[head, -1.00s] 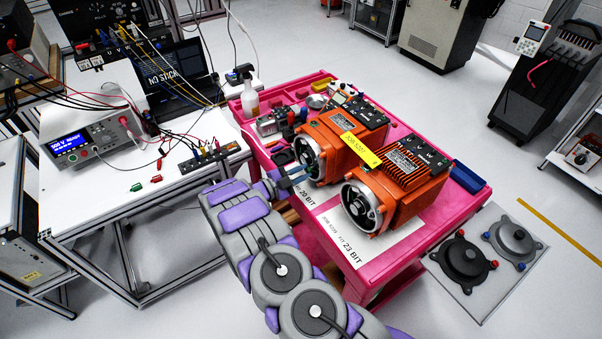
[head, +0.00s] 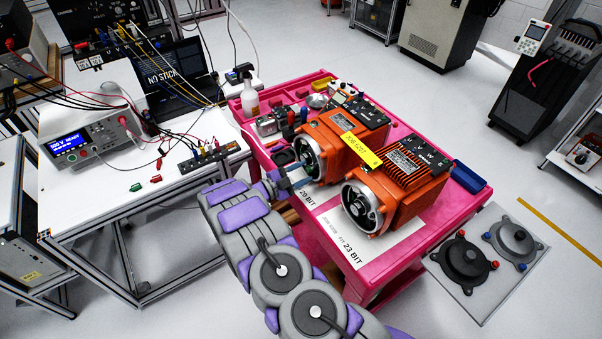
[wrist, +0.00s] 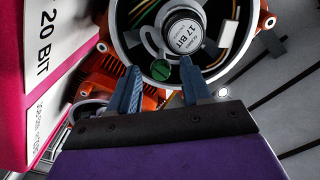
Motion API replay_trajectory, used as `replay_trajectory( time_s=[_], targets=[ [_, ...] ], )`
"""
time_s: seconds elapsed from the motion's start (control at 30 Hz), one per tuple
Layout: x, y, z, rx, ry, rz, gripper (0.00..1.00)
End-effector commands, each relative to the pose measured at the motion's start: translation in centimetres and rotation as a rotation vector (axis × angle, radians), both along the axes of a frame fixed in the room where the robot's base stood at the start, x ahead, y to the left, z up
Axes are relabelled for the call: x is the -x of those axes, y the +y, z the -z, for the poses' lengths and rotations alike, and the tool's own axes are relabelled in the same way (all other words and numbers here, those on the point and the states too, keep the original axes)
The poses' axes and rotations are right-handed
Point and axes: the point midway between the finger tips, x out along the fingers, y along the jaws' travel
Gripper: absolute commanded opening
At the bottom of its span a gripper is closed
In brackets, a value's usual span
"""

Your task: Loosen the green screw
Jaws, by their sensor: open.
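The green screw (wrist: 160,70) has a round green head, low on the open end of an orange motor (wrist: 252,22) in the wrist view. Above it is a round encoder (wrist: 184,32) labelled 17 BIT. My gripper (wrist: 160,66) is open, its blue fingertips on the left and right of the screw head with visible gaps. I cannot tell how deep the tips reach. In the head view, my gripper (head: 296,183) is at the open end of the farther orange motor (head: 330,140); the screw cannot be made out there.
A second orange motor (head: 398,180) stands close on the right, with a yellow tag (head: 361,149) between them. Both are on a pink cart (head: 350,254) with labelled paper at its front edge. A white bench (head: 75,200) with instruments and cables stands left.

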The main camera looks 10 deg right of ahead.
Motion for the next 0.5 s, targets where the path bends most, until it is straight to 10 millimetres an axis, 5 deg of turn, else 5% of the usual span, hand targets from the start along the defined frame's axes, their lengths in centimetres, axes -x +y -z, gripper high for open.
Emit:
replay_trajectory(
  time_s=[0.5],
  targets=[
    [3.6, 9.1, 0.0, 0.001, 0.000, -0.005, 0.48]
  ],
)
